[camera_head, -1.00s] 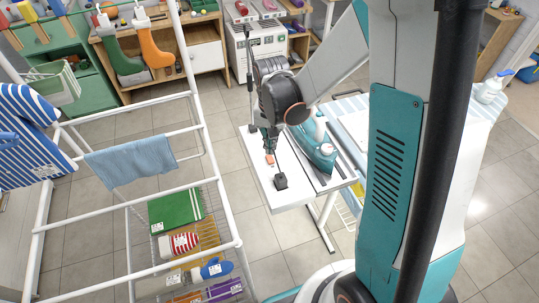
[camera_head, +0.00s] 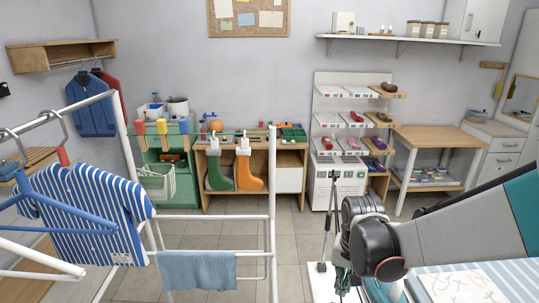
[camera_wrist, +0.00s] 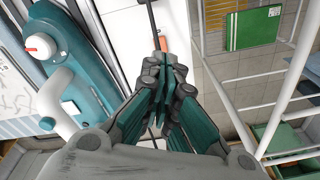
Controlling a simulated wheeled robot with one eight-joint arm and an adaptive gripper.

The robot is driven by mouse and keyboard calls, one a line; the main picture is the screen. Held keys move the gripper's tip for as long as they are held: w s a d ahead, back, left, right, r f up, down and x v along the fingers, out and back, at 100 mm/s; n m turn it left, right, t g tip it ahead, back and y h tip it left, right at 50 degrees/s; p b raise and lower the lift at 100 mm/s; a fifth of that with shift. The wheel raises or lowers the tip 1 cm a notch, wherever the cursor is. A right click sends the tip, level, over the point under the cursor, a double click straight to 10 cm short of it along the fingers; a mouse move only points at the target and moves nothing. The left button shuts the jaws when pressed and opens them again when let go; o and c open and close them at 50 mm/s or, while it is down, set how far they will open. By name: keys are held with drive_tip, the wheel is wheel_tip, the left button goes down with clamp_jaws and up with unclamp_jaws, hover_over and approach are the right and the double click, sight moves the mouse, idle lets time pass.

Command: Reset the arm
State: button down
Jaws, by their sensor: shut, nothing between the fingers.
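My gripper (camera_wrist: 165,75) is shut and empty in the wrist view, pointing down over the white table (camera_wrist: 120,35). In the head view my gripper (camera_head: 342,280) shows small at the bottom edge, below the dark wrist joint.
A white drying rack (camera_head: 270,215) stands on the left, holding a striped shirt (camera_head: 88,215) and blue towel (camera_head: 197,271). A thin dark upright rod (camera_head: 329,215) rises close to my wrist. Shelves and cabinets line the back wall.

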drive_tip(key=s+r+n+t+b, duration=0.3)
drive_tip(key=s+r+n+t, duration=0.2)
drive_tip(key=s+r, duration=0.6)
drive_tip(key=s+t, duration=0.1)
drive_tip(key=s, duration=0.2)
drive_tip(key=shift+w+r, duration=0.1)
drive_tip(key=shift+w, duration=0.05)
idle(0.4)
drive_tip(key=w+f+m+g+p, duration=0.1)
drive_tip(key=w+f+m+g, duration=0.2)
drive_tip(key=w+m, duration=0.5)
drive_tip(key=w+d+f+m+g, duration=0.1)
drive_tip(key=w+f+m+g, duration=0.3)
drive_tip(key=w+m, duration=0.4)
drive_tip(key=shift+w+f+m+p, duration=0.15)
drive_tip(key=shift+f+m+p, duration=0.25)
drive_tip(key=shift+m, duration=0.5)
drive_tip(key=shift+d, duration=0.1)
